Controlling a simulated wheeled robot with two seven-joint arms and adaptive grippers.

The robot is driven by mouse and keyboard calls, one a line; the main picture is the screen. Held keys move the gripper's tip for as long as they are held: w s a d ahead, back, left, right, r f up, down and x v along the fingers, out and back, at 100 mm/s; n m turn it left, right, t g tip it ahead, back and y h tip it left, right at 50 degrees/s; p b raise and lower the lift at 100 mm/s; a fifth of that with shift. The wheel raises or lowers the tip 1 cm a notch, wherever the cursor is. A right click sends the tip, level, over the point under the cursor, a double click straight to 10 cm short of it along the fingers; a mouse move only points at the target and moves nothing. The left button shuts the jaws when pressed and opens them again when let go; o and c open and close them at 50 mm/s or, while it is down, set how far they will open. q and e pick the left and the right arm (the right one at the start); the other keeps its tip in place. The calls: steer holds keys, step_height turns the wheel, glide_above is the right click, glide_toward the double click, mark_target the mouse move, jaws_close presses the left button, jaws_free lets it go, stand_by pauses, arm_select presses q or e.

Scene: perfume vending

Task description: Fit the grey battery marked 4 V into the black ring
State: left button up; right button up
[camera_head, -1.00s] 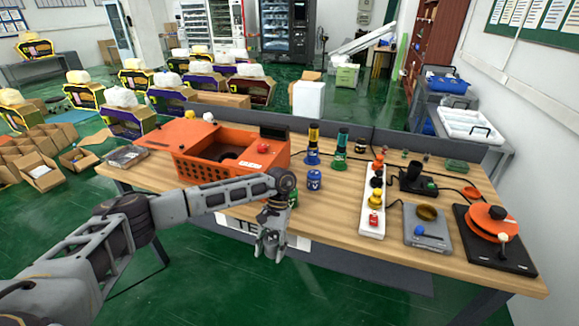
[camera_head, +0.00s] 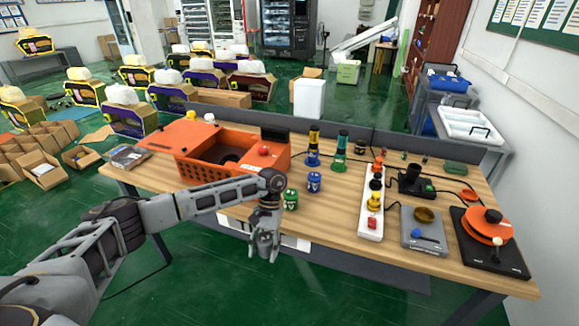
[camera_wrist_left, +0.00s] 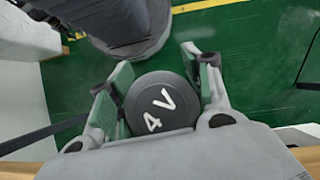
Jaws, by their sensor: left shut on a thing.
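The grey battery (camera_wrist_left: 160,104) is round and dark, with "4 V" in white on the end that faces the camera in the left wrist view. My left gripper (camera_wrist_left: 156,60) is shut on it, one finger on each side. In the head view my left gripper (camera_head: 264,248) points down in front of the table's near edge, over the floor; the battery is too small to make out there. A dark round shape (camera_head: 231,158) shows inside the orange crate; I cannot tell whether it is the black ring. My right gripper is not in view.
A green can (camera_head: 291,199) and a blue can (camera_head: 314,182) stand on the wooden table (camera_head: 335,228) right of my gripper. The orange crate (camera_head: 205,172) is behind my arm. A white strip (camera_head: 371,215) with coloured parts and a grey device (camera_head: 423,240) stand farther right.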

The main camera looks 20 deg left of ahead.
mark_target(264, 241)
arm_select(q)
steer(key=shift+n+h, duration=0.3)
steer(key=shift+n, duration=0.1)
steer(key=v, duration=0.3)
steer(key=p+v, duration=0.1)
steer(key=v, duration=0.2)
steer(key=s+p+v, duration=0.1)
steer(key=v, duration=0.2)
steer(key=shift+d+r, duration=0.2)
steer(key=shift+r, duration=0.2)
steer(key=w+d+r+n+t+h, duration=0.1)
steer(key=w+r+n+t, duration=0.4)
steer(key=n, duration=0.7)
steer(key=w+d+r+n+t+h, duration=0.2)
steer(key=w+r+n+t, duration=0.3)
steer(key=r+n, duration=0.4)
steer(key=d+n, duration=0.1)
steer(key=n, duration=0.3)
steer(key=shift+p, duration=0.3)
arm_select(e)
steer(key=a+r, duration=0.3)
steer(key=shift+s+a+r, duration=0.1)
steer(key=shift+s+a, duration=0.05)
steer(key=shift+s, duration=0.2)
arm_select(q)
steer(key=shift+w+n+t, duration=0.1)
steer(key=shift+n+t, duration=0.2)
steer(key=shift+n, duration=0.2)
steer(key=shift+r, duration=0.15)
